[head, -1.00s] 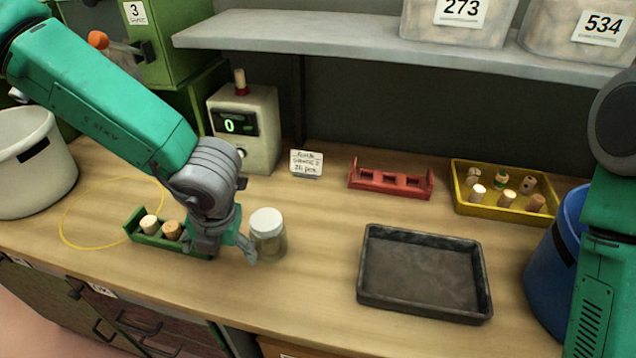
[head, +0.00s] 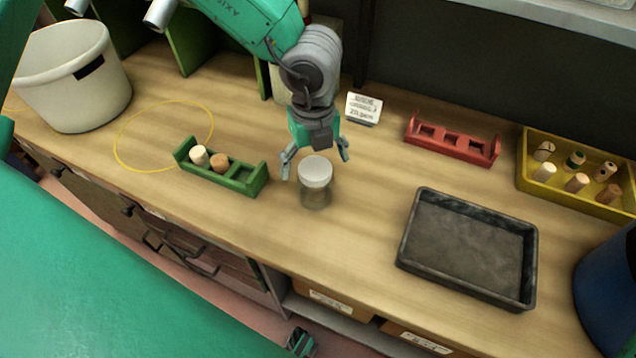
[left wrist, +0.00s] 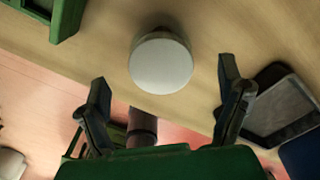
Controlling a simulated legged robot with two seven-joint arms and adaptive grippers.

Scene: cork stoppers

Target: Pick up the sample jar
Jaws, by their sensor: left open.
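The sample jar (head: 315,192) is a clear jar with a white lid, upright on the wooden bench near the middle of the head view. Its round white lid also shows at the upper centre of the left wrist view (left wrist: 161,64). My left gripper (head: 316,160) is open and empty, just behind the jar in the head view, fingers spread left and right. In the left wrist view its two fingers (left wrist: 163,92) stand wide apart, with the lid ahead of the gap between them. A small dark and teal part at the head view's bottom edge may be my right gripper (head: 301,343); its jaws are unclear.
A green rack (head: 243,180) with two corks stands left of the jar. A dark tray (head: 468,245) lies to the right. A red rack (head: 452,142), a white card (head: 364,108) and a yellow tray of corks (head: 524,165) stand behind. The bench's front edge is near.

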